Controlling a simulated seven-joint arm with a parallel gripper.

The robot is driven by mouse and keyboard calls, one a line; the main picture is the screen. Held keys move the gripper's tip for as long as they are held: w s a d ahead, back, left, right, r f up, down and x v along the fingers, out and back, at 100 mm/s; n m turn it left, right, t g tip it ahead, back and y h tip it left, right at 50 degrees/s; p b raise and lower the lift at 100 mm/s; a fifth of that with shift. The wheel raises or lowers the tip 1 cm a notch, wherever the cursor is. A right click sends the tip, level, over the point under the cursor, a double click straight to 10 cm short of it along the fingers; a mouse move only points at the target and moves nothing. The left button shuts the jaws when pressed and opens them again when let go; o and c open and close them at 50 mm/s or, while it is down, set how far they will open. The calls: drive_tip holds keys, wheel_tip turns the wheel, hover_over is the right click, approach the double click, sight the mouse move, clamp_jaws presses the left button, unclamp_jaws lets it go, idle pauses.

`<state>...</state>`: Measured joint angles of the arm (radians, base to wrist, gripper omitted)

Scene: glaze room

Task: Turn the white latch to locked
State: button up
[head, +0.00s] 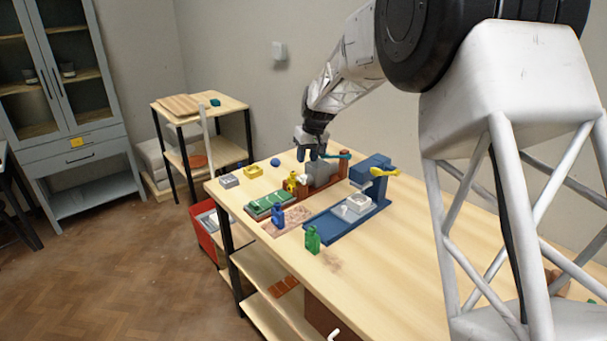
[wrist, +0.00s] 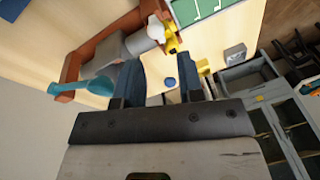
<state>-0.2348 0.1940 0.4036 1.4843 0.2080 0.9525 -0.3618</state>
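My gripper (head: 311,154) is above the far part of the wooden table, near a grey block-like body on a red-brown base. In the wrist view its two dark fingers (wrist: 157,66) are spread apart with nothing between them. A small white piece (head: 304,179) sits beside the grey body, next to a yellow part; it also shows in the wrist view (wrist: 156,28), beyond the fingertips and apart from them. Another white piece with a raised knob (head: 357,203) sits on the blue base. I cannot tell for certain which is the latch, or its setting.
A teal lever (head: 338,156) sticks out near the gripper; it also shows in the wrist view (wrist: 68,88). A blue stand (head: 372,170) carries a yellow lever (head: 384,172). Blue (head: 278,213) and green (head: 312,240) bottle-like pieces stand in front. The table's right side is mostly clear.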

sight(303, 176)
drive_tip(key=m, duration=0.2)
drive_tip(key=a+m+h, duration=0.1)
drive_tip(key=m, duration=0.1)
drive_tip(key=shift+w+r+g, duration=0.15)
drive_tip(key=shift+w+g, duration=0.15)
drive_tip(key=shift+w, duration=0.05)
drive_tip(key=m, duration=0.1)
drive_tip(key=m+h, duration=0.1)
drive_tip(key=m, duration=0.1)
drive_tip(key=shift+w+a+r, duration=0.1)
drive_tip(key=shift+w, duration=0.1)
drive_tip(key=shift+f, duration=3.9)
drive_tip(key=shift+c, duration=0.4)
drive_tip(key=c, duration=0.6)
drive_tip(key=shift+o, duration=0.2)
